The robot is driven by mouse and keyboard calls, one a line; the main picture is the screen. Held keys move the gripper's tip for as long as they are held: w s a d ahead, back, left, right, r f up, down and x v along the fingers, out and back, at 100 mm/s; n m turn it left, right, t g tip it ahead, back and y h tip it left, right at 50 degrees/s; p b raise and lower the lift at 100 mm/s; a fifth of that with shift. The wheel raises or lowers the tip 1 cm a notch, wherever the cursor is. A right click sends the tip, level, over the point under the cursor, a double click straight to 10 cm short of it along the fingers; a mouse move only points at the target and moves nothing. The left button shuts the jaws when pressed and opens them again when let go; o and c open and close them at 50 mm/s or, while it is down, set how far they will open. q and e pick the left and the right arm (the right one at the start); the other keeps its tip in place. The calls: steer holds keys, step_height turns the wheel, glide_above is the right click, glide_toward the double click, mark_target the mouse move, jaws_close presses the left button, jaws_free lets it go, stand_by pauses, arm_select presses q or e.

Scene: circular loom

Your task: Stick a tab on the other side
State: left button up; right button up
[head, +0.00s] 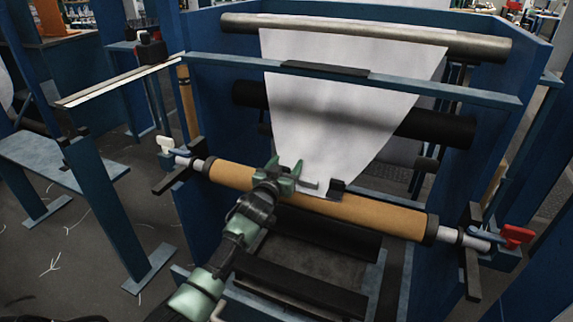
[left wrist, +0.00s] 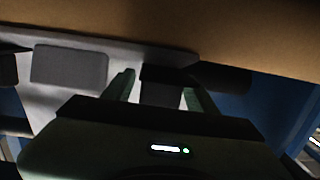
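A white sheet (head: 345,105) runs down from the upper bar and narrows onto a brown roll (head: 375,215), which also shows in the left wrist view (left wrist: 250,30). A dark tab (head: 337,188) sits at the sheet's lower end on the roll. In the left wrist view, a grey tab (left wrist: 68,67) lies on the sheet near the roll. My left gripper (head: 285,172) is at the sheet's lower left corner, with its fingers apart. A dark patch (left wrist: 162,90) shows between them; I cannot tell if it is a tab or shadow. My right gripper is not in view.
A blue crossbar (head: 440,90) and a metal bar (head: 370,33) span the loom above the roll. A red-handled clamp (head: 516,236) is at the right end and a white-handled one (head: 164,144) at the left. A blue side table (head: 50,160) stands left.

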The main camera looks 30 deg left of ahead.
arm_select(q)
steer(key=shift+s, duration=0.1)
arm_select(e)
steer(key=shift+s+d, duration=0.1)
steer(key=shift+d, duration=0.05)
arm_select(q)
steer(key=shift+s, duration=0.3)
steer(key=s+p, duration=0.1)
steer(key=s, duration=0.6)
steer(key=shift+d+r+p, duration=0.3)
steer(key=shift+d+p, duration=0.1)
steer(key=shift+d, duration=0.05)
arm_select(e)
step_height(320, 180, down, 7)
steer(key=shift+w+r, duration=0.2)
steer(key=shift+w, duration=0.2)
